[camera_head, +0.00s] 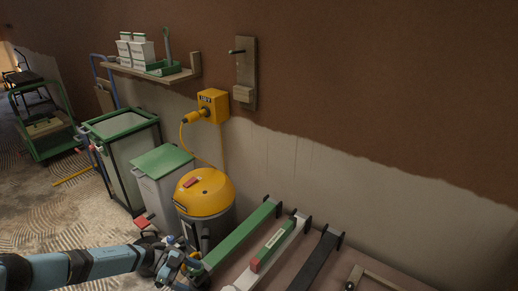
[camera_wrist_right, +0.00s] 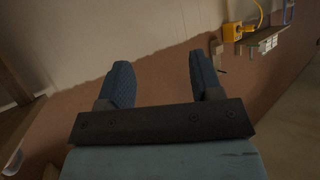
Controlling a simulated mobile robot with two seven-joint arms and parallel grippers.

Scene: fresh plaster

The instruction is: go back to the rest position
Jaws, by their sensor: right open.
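My left arm comes in from the left edge in the head view and ends in my left gripper (camera_head: 178,266). It hovers low, in front of the yellow-topped vacuum (camera_head: 205,195) and by the near end of a green rail (camera_head: 235,240). Its fingers are small and dark, so I cannot tell whether they are open or shut. My right gripper (camera_wrist_right: 157,72) shows only in the right wrist view. Its two blue fingers stand wide apart with nothing between them, only the wall behind.
A grey bin with a green lid (camera_head: 163,162) and a green-rimmed bin (camera_head: 122,125) stand left of the vacuum. A bench (camera_head: 262,283) carries several rails. A shelf (camera_head: 150,73), a yellow socket box (camera_head: 212,105) and a wooden bracket (camera_head: 246,70) are on the wall. A green cart (camera_head: 42,120) stands far left.

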